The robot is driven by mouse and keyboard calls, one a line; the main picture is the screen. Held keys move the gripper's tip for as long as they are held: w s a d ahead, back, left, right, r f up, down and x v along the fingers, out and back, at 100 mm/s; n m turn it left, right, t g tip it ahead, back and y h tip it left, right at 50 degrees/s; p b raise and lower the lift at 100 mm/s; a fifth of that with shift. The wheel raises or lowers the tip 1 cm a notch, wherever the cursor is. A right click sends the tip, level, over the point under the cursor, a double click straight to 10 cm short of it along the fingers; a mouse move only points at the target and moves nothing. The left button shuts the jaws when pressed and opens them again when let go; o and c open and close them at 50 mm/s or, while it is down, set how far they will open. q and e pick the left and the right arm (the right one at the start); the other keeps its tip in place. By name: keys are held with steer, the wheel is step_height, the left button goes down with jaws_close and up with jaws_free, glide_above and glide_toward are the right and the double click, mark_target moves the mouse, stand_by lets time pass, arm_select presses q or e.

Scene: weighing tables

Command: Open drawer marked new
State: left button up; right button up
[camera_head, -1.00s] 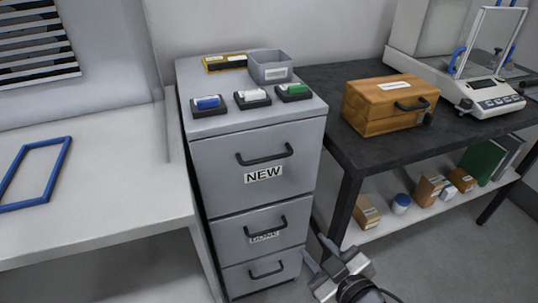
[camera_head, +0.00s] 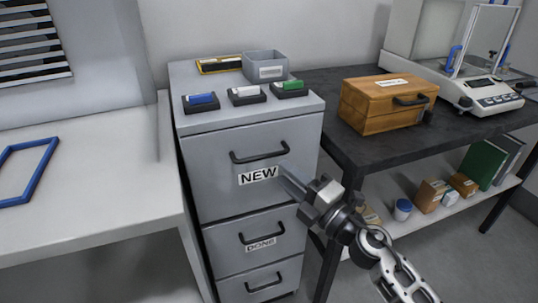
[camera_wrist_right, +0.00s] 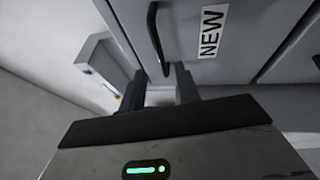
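The top drawer (camera_head: 215,160) of the grey cabinet is shut and has a NEW label (camera_head: 259,175). Its dark bar handle (camera_head: 262,157) sits above the label. The drawer label also shows in the right wrist view (camera_wrist_right: 212,31), with the handle (camera_wrist_right: 154,35) beside it. My right gripper (camera_head: 288,178) is in front of the drawer's right side, just right of the label and below the handle's right end. In the wrist view its two fingers (camera_wrist_right: 160,90) are apart, with the handle's end near the gap. Nothing is held. My left gripper is out of view.
A DONE drawer (camera_head: 225,248) and another shut drawer (camera_head: 235,290) lie below. A grey bin (camera_head: 265,66) and several small coloured blocks stand on the cabinet top. A black table with a wooden box (camera_head: 375,110) stands close on the right, a white table (camera_head: 90,200) on the left.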

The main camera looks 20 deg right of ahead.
mark_target(269, 161)
steer(key=x, duration=0.6)
steer(key=shift+w+p, duration=0.1)
steer(key=shift+p, duration=0.2)
steer(key=shift+c, duration=0.3)
jaws_close()
